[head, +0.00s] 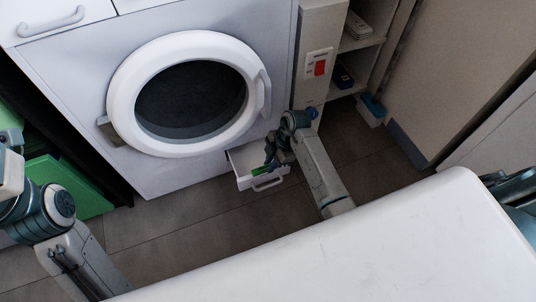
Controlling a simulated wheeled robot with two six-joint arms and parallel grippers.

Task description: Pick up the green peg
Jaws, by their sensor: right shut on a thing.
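The green peg (257,169) shows as a small, thin green shape over the small open white drawer at the foot of the white washing machine. My right gripper (269,160) is shut on it, just above the drawer. The fingers are dark and small here, so the exact grip is hard to make out. I cannot tell whether the peg touches the drawer. Parts of my left arm show at the left edge, but its gripper fingers are not in view.
The white drawer (268,184) has a handle on its front. The washing machine (155,172) has a closed round door. A white surface (400,245) fills the lower right. A green panel (68,187) stands at left, and open shelves (362,43) at upper right. Tiled floor is clear between.

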